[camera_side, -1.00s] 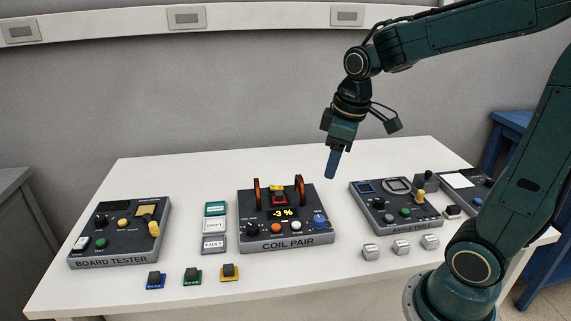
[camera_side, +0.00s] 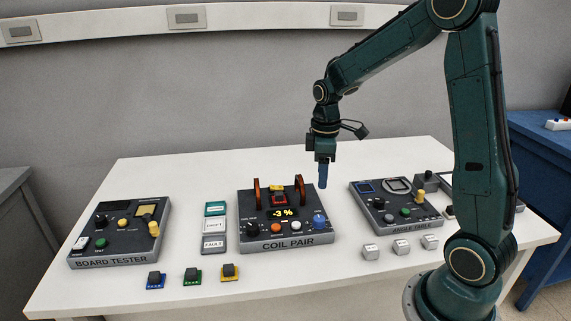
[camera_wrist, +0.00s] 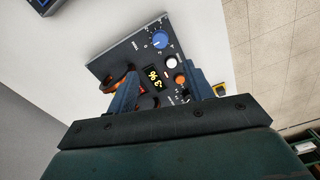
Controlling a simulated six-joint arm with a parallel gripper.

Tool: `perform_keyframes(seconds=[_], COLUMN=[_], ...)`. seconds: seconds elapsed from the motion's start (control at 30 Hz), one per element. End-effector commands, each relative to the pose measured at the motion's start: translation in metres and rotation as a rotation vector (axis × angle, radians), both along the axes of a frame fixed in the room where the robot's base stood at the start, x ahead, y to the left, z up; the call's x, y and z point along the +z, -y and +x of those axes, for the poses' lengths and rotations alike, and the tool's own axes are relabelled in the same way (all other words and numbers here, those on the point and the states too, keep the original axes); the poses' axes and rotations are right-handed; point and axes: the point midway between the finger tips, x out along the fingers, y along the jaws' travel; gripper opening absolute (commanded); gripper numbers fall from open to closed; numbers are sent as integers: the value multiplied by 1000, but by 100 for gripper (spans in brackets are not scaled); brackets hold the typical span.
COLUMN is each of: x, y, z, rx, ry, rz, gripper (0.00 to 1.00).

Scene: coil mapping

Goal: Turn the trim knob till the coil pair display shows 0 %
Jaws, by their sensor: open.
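The coil pair unit (camera_side: 245,242) is a dark box in the middle of the table, with two orange coils on top. Its display (camera_side: 283,213) reads -3 %. A blue knob (camera_side: 319,221) sits at its right front; it also shows in the wrist view (camera_wrist: 160,40) with scale marks around it. My gripper (camera_side: 323,187) points down in the air above the right side of the unit, apart from the blue knob. In the wrist view my gripper (camera_wrist: 163,88) is open and empty, its fingers partly covering the unit.
The unit also has a black knob (camera_side: 252,229), an orange button (camera_side: 276,228) and a white button (camera_side: 296,226). The board tester (camera_side: 120,247) stands left, the angle table (camera_side: 395,221) right. Several small blocks lie along the front. Cards (camera_side: 214,226) lie left of the unit.

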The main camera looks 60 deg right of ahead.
Motion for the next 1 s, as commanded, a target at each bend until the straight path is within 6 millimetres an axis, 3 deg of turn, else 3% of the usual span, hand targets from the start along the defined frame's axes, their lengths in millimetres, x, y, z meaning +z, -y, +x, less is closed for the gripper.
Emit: perform_keyframes(seconds=[0.37,1.0], x=[-26,-114], y=[-1,-1], z=[-1,-2], rx=[-1,0], ry=[-4,-5], rz=[1,1], gripper=[52,52])
